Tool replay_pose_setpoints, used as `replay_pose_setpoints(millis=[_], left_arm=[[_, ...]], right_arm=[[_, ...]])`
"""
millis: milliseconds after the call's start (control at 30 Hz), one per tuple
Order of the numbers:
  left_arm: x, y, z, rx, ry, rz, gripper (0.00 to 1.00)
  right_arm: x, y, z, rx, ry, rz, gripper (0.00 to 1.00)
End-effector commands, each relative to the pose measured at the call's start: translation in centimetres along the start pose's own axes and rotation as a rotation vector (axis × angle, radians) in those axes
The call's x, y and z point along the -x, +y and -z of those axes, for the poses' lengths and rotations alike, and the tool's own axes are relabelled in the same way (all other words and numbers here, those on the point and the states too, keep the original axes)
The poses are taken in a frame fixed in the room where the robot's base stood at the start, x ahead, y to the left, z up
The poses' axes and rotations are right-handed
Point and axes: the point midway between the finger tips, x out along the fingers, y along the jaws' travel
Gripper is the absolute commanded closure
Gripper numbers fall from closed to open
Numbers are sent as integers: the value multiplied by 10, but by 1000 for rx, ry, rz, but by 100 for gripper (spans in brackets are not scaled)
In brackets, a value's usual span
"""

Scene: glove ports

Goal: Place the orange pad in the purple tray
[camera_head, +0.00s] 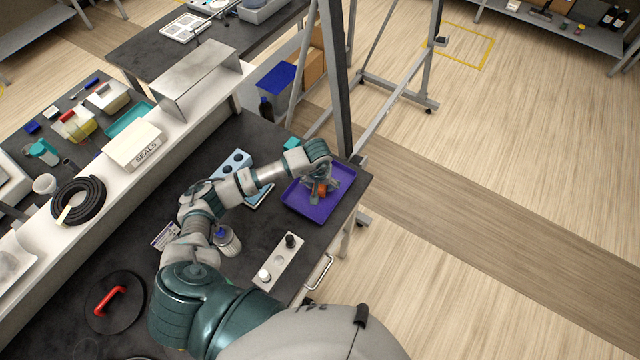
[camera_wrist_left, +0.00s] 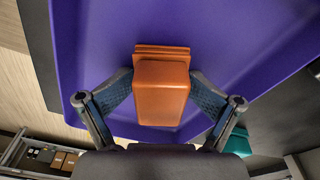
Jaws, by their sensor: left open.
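The orange pad (camera_head: 322,188) is a small block with a wider flange at one end. In the left wrist view the pad (camera_wrist_left: 161,88) lies between the two fingers, with the purple tray (camera_wrist_left: 250,40) behind it. The purple tray (camera_head: 338,205) lies flat near the right end of the dark bench. My left gripper (camera_head: 320,191) is over the tray, pointing down, with its fingers open on both sides of the pad. The pad's underside is hidden, so its contact with the tray floor cannot be seen clearly. My right gripper is not in view.
A light blue rack (camera_head: 233,163) stands left of the tray, partly behind my arm. A grey upright post (camera_head: 338,80) rises just behind the tray. The bench edge is close on the tray's right.

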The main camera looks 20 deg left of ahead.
Motion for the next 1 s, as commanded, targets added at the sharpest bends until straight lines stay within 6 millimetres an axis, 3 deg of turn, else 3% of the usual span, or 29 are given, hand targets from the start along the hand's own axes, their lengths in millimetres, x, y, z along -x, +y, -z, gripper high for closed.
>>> replay_pose_setpoints(millis=[433, 567, 633, 1000], left_arm=[[2, -2, 2, 2, 6, 3, 30], [11, -1, 2, 2, 5, 3, 30], [20, -1, 4, 2, 6, 1, 30], [102, -1, 4, 0, 15, 0, 30]], right_arm=[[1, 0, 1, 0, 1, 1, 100], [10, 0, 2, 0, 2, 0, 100], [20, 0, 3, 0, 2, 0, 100], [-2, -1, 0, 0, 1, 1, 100]])
